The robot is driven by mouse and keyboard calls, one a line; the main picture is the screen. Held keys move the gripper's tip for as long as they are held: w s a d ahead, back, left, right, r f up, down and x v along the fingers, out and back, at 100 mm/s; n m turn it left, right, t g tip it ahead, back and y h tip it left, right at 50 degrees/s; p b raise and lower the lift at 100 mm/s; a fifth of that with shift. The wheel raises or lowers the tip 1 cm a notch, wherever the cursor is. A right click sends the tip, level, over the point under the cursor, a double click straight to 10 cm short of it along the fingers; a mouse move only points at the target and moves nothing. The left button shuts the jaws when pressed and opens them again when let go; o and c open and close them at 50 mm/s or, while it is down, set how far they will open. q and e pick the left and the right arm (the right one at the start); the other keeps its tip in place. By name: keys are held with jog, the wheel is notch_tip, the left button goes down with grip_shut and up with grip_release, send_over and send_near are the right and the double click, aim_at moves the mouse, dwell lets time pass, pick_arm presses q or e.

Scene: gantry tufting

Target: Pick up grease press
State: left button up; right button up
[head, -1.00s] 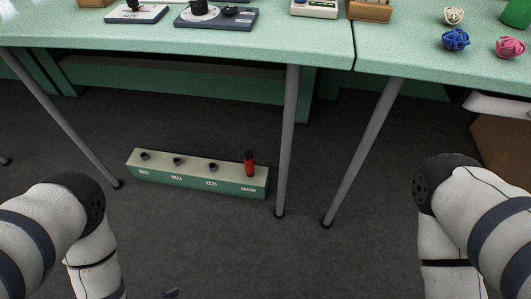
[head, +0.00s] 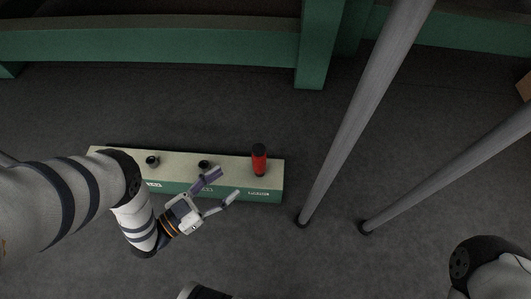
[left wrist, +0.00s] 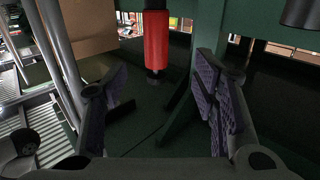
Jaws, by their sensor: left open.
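The grease press, a red cylinder with black ends (head: 259,161), stands upright at the right end of a long, low green and cream rack (head: 226,165) on the floor. My left gripper (head: 221,187) is open and empty in front of the rack, to the left of the press and apart from it. Its fingers point toward the press. In the left wrist view the red press (left wrist: 156,42) shows beyond the fingers, between them across the picture. My right gripper is not in view; only part of my right arm shows at the lower right.
Dark round sockets (head: 203,164) sit along the rack's top, left of the press. A grey slanted table leg (head: 365,115) stands right of the rack, with another leg (head: 450,175) beyond it. A green beam (head: 150,45) runs behind. The floor between is clear.

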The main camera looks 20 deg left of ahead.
aim_at(254, 165)
pick_arm(q)
jog(key=b+x, duration=0.1)
jog(key=x, duration=0.5)
jog(key=shift+w+d, duration=0.1)
jog(key=shift+d, duration=0.1)
jog(key=b+x, duration=0.1)
jog(key=x, duration=0.4)
jog(key=shift+w+d+f+b, duration=0.1)
jog(key=shift+d+f+b, duration=0.1)
jog(key=shift+b, duration=0.15)
jog(key=shift+r, duration=0.1)
grip_shut()
